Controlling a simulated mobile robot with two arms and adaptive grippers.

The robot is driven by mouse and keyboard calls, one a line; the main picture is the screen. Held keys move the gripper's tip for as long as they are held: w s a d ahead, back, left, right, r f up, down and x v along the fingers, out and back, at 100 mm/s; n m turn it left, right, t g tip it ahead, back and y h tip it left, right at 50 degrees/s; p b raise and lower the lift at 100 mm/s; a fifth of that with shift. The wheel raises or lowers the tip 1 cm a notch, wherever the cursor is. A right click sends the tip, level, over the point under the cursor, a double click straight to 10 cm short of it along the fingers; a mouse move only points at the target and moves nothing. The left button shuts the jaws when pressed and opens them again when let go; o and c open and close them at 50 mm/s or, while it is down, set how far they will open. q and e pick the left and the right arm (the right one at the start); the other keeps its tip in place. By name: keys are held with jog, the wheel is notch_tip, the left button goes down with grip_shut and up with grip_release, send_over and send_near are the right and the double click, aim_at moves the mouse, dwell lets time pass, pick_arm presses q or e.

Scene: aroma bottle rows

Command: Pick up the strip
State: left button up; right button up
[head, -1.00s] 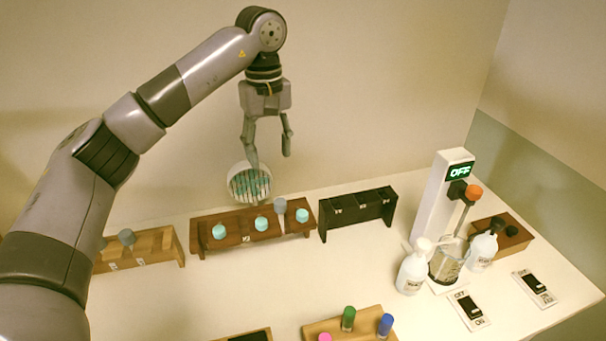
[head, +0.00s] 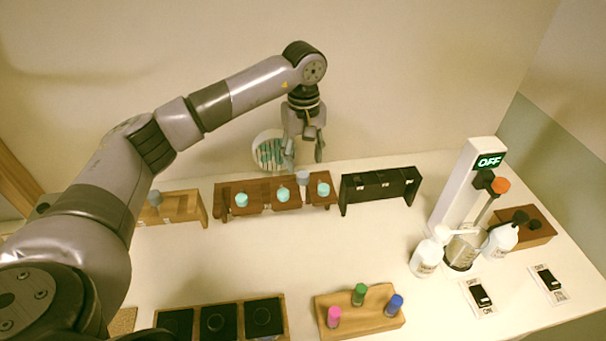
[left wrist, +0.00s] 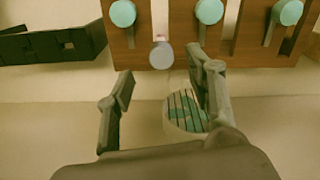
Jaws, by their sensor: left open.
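Several teal strips (head: 270,153) stand in a round white holder (head: 256,147) behind the brown wooden rack at the back of the table. In the left wrist view, the strips (left wrist: 185,110) show inside the holder (left wrist: 176,126), near the right-hand finger, which overlaps part of it. My left gripper (head: 305,163) is open and empty, pointing down just right of the holder in the head view. My right gripper is not in view.
The brown rack (head: 262,207) holds teal-topped pieces and a grey-topped piece (head: 303,178). A black rack (head: 380,183) stands to its right and a light wooden rack (head: 182,207) to its left. Bottles and a device (head: 468,180) stand at right. The table's middle is clear.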

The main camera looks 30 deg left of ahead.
aim_at(303, 173)
pick_arm(q)
notch_tip(303, 173, down, 4)
jog(key=p, duration=0.3)
jog(key=shift+a+f, duration=0.1)
jog(key=shift+f, duration=0.6)
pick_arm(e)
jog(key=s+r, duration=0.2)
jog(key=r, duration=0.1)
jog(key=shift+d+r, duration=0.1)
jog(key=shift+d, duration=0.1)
pick_arm(q)
jog(key=shift+c, duration=0.2)
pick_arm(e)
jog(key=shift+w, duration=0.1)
pick_arm(q)
jog(key=shift+c, duration=1.4)
jog(key=c, duration=0.7)
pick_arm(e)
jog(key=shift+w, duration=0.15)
pick_arm(q)
jog(key=shift+r, duration=0.1)
